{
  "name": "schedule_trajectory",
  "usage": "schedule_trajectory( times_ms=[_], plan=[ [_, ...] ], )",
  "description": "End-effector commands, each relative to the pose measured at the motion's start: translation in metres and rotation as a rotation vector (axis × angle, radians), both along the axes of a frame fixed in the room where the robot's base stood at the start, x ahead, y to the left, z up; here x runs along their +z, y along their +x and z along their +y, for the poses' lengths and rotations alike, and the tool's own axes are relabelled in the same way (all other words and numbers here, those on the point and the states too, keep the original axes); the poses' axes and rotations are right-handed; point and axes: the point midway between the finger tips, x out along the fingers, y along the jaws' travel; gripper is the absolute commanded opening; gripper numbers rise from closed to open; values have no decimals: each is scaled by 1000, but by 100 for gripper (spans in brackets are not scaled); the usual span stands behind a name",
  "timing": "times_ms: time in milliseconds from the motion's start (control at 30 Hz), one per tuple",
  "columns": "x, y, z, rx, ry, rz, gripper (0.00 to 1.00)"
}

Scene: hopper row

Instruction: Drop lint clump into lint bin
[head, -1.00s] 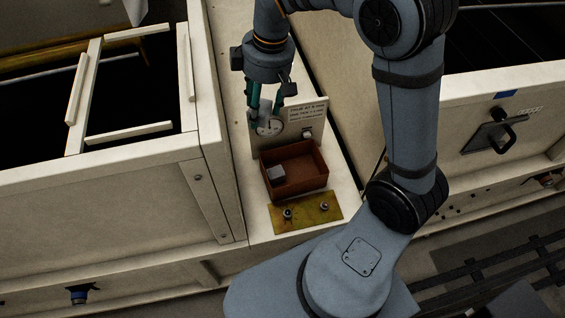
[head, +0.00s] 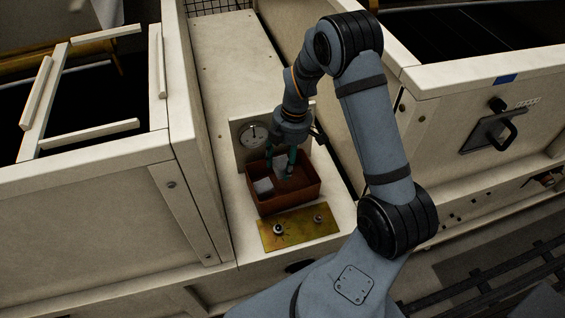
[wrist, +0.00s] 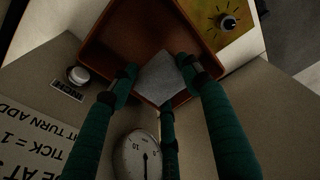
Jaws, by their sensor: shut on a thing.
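A reddish-brown open bin (head: 300,203) stands on the pale bench and is the likely lint bin. My gripper (head: 281,169) has green fingers and is over the back part of this bin. It is shut on a pale grey clump (head: 284,173). In the wrist view the grey clump (wrist: 158,78) spans the gap between the fingertips, in front of the bin's interior (wrist: 135,35). I cannot tell exactly how high the held clump is above the bin floor.
A backing panel with a round gauge (head: 254,135) stands right behind the bin. A brass plate (head: 298,229) with two knobs lies in front of it. Tall pale hopper walls (head: 187,130) rise on the left. The bench behind the panel is clear.

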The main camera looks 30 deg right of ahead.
Motion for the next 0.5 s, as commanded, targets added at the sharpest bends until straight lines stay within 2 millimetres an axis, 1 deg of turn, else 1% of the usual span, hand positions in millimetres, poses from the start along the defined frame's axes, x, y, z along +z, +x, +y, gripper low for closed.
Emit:
schedule_trajectory(
  times_ms=[367, 400, 500],
  plan=[
    [0, 0, 1, 8, -44, 14, 30],
    [0, 0, 1, 8, -44, 14, 48],
    [0, 0, 1, 8, -44, 14, 54]
  ],
)
